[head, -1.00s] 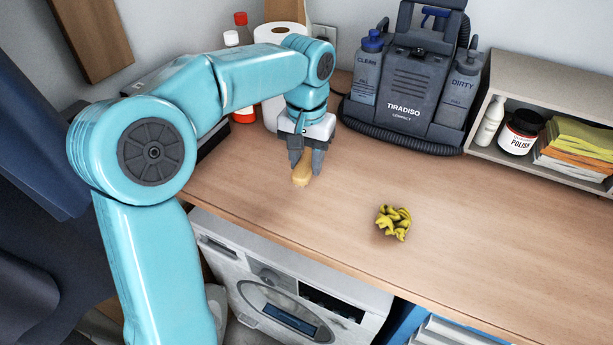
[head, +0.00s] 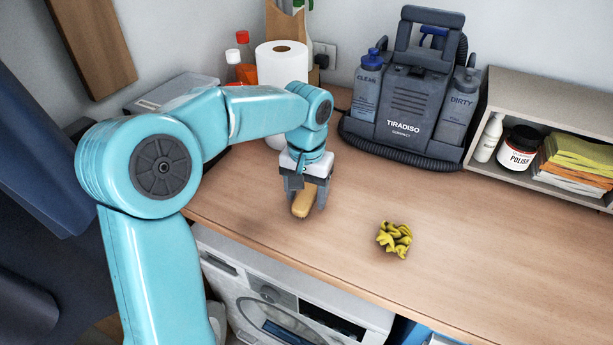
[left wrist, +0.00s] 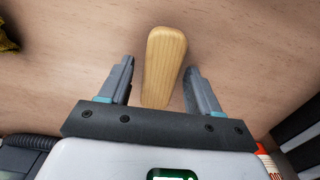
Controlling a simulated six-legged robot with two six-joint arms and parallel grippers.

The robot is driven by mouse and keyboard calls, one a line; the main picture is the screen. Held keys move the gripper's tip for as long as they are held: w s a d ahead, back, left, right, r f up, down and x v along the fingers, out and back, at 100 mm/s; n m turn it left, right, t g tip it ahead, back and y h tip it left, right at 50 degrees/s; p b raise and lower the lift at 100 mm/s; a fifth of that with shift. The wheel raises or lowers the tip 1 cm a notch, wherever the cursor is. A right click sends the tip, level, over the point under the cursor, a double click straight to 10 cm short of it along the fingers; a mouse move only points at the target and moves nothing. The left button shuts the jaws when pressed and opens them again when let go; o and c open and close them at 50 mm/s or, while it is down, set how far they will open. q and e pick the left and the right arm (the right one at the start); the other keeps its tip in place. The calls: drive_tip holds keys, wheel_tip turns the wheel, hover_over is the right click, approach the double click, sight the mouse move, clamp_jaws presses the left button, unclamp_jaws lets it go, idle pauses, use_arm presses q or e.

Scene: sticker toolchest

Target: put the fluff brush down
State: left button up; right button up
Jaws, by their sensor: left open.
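The fluff brush (head: 304,201) shows as a light wooden body on the wooden worktop, near its front edge. In the left wrist view the brush (left wrist: 163,62) lies between my open fingers, with a gap on each side. My left gripper (head: 305,203) is open around the brush, pointing down; it also shows in the left wrist view (left wrist: 158,85). The far end of the brush is hidden by the gripper. The underside of the brush is not visible. My right gripper is not in view.
A crumpled yellow cloth (head: 394,238) lies right of the gripper. A paper roll (head: 282,70), a dark cleaning machine (head: 408,105) and a shelf (head: 560,100) stand along the back. A washing machine (head: 290,300) is below the front edge.

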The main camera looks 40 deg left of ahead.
sight(308, 191)
use_arm(q)
drive_tip(key=r, duration=0.4)
drive_tip(key=shift+w+a+r, duration=0.2)
drive_tip(key=shift+w+r, duration=0.05)
drive_tip(key=shift+w, duration=0.1)
wheel_tip(308, 191, up, 12)
drive_tip(key=p, duration=0.1)
drive_tip(key=shift+f, duration=0.2)
drive_tip(key=shift+s, duration=0.1)
